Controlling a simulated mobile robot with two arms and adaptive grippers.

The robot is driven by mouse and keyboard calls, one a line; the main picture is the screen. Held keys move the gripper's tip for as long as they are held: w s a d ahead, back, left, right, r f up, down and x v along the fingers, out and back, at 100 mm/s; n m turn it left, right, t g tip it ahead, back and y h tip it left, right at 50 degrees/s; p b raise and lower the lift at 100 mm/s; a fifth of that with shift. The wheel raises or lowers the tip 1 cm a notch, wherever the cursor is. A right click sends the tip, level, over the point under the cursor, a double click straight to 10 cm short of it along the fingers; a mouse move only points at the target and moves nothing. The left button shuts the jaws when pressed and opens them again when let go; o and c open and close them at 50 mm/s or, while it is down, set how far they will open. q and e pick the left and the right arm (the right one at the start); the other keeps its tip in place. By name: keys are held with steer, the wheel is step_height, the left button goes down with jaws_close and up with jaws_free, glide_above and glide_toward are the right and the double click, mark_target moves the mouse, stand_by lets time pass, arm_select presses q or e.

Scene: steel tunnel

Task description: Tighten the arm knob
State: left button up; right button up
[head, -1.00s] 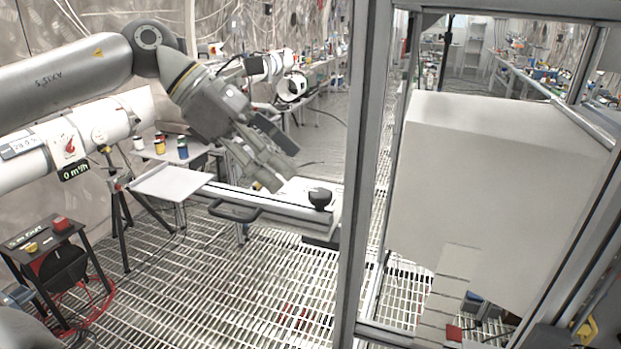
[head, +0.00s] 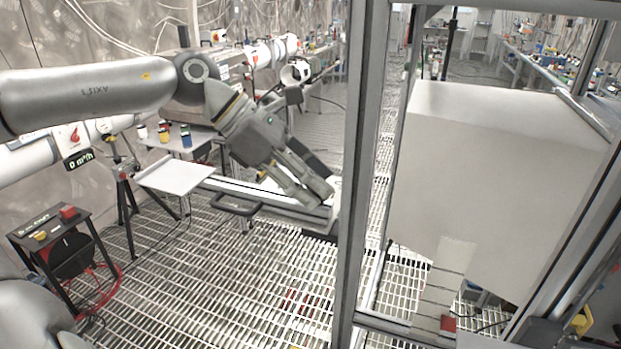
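The arm knob, a black knob at the right end of the pale rail, cannot be seen now; my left gripper covers the place where it showed. My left gripper (head: 320,190) reaches down and to the right over the end of the rail (head: 262,192). Its fingertips are at or just above the knob's place. I cannot tell whether they touch the knob or how far apart they are. A black handle (head: 236,207) sticks out from the front of the rail. My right gripper is not in view.
A grey metal post (head: 365,150) stands just right of my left gripper. Beyond it is a large pale box (head: 490,180). A white tray (head: 176,176) on a stand and a small black table (head: 55,232) stand at left. The grated floor (head: 215,290) in front is open.

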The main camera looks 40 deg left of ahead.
arm_select(q)
steer(key=c, duration=0.5)
steer(key=shift+o, duration=0.2)
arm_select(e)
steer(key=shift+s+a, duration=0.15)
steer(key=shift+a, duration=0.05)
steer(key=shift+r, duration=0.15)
